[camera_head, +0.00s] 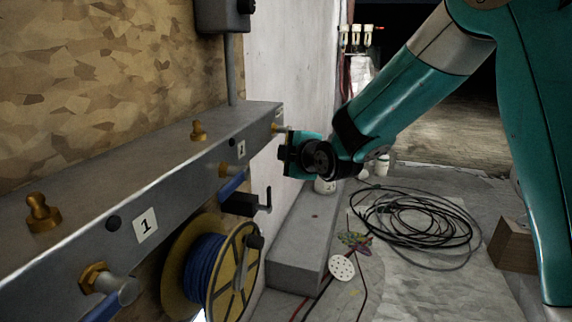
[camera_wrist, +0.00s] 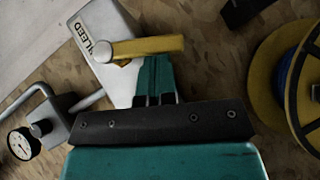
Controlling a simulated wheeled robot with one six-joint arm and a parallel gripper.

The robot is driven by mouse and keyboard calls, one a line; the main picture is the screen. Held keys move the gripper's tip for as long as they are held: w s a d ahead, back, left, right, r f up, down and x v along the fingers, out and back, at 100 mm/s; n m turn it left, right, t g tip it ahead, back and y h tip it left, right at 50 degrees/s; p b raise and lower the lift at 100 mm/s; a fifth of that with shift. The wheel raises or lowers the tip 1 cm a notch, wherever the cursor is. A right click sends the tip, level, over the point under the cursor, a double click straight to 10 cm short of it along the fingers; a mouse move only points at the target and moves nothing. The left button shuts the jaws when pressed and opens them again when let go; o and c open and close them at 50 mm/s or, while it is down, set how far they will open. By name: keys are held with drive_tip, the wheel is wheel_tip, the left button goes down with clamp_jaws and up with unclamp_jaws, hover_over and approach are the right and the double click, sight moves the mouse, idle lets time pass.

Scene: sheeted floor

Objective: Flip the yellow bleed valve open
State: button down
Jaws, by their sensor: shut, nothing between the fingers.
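The yellow bleed valve lever (camera_wrist: 150,46) shows in the wrist view, pointing right from a round metal pivot beside a white label reading "BLEED" (camera_wrist: 88,38). My gripper (camera_wrist: 155,70) is shut and empty. Its teal fingertips are right at the lever's lower edge, near its middle; I cannot tell whether they touch it. In the head view my gripper (camera_head: 291,150) is at the far end of the grey metal manifold (camera_head: 180,150). The lever cannot be made out clearly there.
A pressure gauge (camera_wrist: 20,143) with a bent pipe is at left in the wrist view. A yellow reel of blue cable (camera_head: 207,270) hangs under the manifold. A black cable coil (camera_head: 420,225) lies on the floor, with a wooden block (camera_head: 515,245) to its right.

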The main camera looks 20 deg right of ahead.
drive_tip(key=w+f+n+t+b, duration=0.1)
drive_tip(key=b, duration=0.2)
drive_tip(key=d+f+n+t+b, duration=0.1)
drive_tip(key=b, duration=0.3)
drive_tip(key=shift+w+d+t+b, duration=0.1)
drive_tip(key=shift+w+t+b, duration=0.2)
drive_tip(key=shift+w, duration=0.05)
drive_tip(key=shift+d, duration=0.1)
drive_tip(key=s+a, duration=0.1)
drive_tip(key=s, duration=1.2)
